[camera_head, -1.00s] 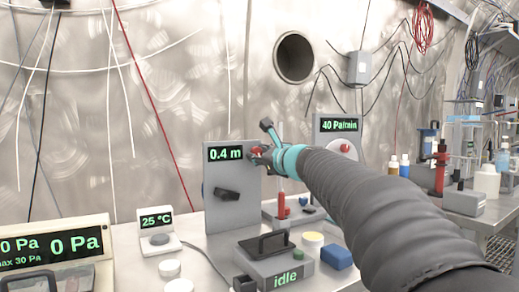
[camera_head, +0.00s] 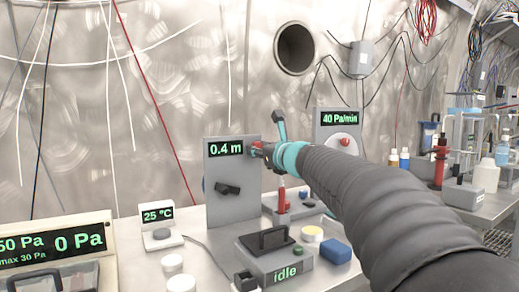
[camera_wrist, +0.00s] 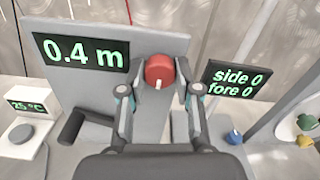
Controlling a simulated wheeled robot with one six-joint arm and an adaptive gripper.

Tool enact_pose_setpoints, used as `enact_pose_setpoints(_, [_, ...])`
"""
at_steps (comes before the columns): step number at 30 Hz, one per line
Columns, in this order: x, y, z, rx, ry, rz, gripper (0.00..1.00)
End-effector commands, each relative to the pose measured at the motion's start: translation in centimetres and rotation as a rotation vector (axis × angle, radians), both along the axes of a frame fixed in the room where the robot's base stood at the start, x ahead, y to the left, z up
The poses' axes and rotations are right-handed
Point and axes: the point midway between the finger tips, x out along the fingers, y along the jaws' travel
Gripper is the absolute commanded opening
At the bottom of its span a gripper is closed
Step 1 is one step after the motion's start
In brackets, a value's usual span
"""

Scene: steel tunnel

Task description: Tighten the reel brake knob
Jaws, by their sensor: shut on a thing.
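The reel brake knob (camera_wrist: 160,71) is red with a white pointer mark and sits on the upper right of a grey upright panel (camera_head: 222,200). In the wrist view my gripper (camera_wrist: 160,90) has one finger at each side of the knob and is shut on it. The panel's display (camera_head: 226,149) reads 0.4 m. A black handle (camera_head: 228,189) sticks out lower on the panel. In the head view my arm and gripper (camera_head: 268,151) hide most of the knob.
A grey box (camera_head: 275,262) marked idle, with a black handle, stands in front of the panel. A 40 Pa/min panel (camera_head: 338,128) stands behind my arm. A pressure display (camera_head: 58,247) is at left.

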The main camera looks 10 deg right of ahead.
Motion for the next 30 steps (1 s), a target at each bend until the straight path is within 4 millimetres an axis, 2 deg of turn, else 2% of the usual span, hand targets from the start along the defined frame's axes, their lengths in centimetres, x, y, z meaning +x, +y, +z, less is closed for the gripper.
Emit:
enact_pose_setpoints(4, [0.0, 0.0, 0.0, 0.001, 0.0, -0.001, 0.0])
enact_pose_setpoints(5, [0.0, 0.0, 0.0, 0.001, 0.0, -0.001, 0.35])
enact_pose_setpoints(6, [0.0, 0.0, 0.0, 0.001, 0.0, -0.001, 0.45])
enact_pose_setpoints(8, [0.0, 0.0, 0.0, 0.001, 0.0, 0.0, 0.58])
enact_pose_setpoints(20, [-0.6, -0.2, 0.0, -0.001, 0.0, -0.001, 0.58])
enact_pose_setpoints(23, [-1.7, -0.6, 0.1, -0.001, -0.001, -0.001, 0.58])
enact_pose_setpoints(30, [-6.2, -2.1, 0.0, -0.001, -0.001, -0.003, 0.58])
